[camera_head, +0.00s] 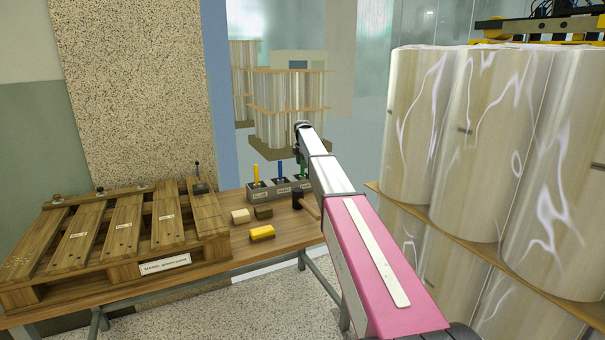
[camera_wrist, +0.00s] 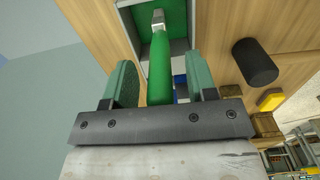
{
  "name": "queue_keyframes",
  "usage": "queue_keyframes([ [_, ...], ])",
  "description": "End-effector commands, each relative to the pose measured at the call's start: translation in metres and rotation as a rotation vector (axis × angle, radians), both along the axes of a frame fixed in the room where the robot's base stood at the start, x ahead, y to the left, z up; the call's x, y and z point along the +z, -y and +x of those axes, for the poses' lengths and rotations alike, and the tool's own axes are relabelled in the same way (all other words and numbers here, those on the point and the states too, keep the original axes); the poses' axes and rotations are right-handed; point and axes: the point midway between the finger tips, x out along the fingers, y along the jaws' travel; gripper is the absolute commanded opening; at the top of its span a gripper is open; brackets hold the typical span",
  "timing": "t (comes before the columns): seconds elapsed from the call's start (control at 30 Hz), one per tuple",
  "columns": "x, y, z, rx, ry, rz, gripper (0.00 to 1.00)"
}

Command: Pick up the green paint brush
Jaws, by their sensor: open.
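The green paint brush (camera_wrist: 160,75) stands in a grey holder (camera_wrist: 178,48), seen from above in the wrist view. Its green handle lies between the two spread fingers of my gripper (camera_wrist: 158,62), with gaps visible on both sides. My gripper is open and not closed on the handle. The brush's far end shows a light metallic tip inside the holder's compartment. In the head view my arm reaches over the right end of the holder (camera_head: 268,193) and hides most of the green brush there.
A yellow brush (camera_head: 256,174) and a blue brush (camera_head: 280,171) stand in the other compartments. A black-headed mallet (camera_head: 298,199) lies close by on the table. A yellow block (camera_head: 262,233) and a wooden pallet (camera_head: 120,235) are to the left. Tall wrapped rolls (camera_head: 490,140) stand right.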

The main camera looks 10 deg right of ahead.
Motion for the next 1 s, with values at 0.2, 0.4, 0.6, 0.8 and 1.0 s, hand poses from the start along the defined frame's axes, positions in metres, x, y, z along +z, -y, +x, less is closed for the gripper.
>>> queue_keyframes([
  [0.2,0.0,0.0,0.0,0.0,0.0,0.0,0.03],
  [0.4,0.0,0.0,0.0,0.0,0.0,0.0,0.0],
  [0.6,0.003,0.0,0.0,0.0,0.0,0.0,0.0],
  [0.8,0.023,0.0,0.0,0.0,0.0,0.0,0.0],
  [1.0,0.059,0.0,0.001,0.0,0.001,0.0,0.0],
])
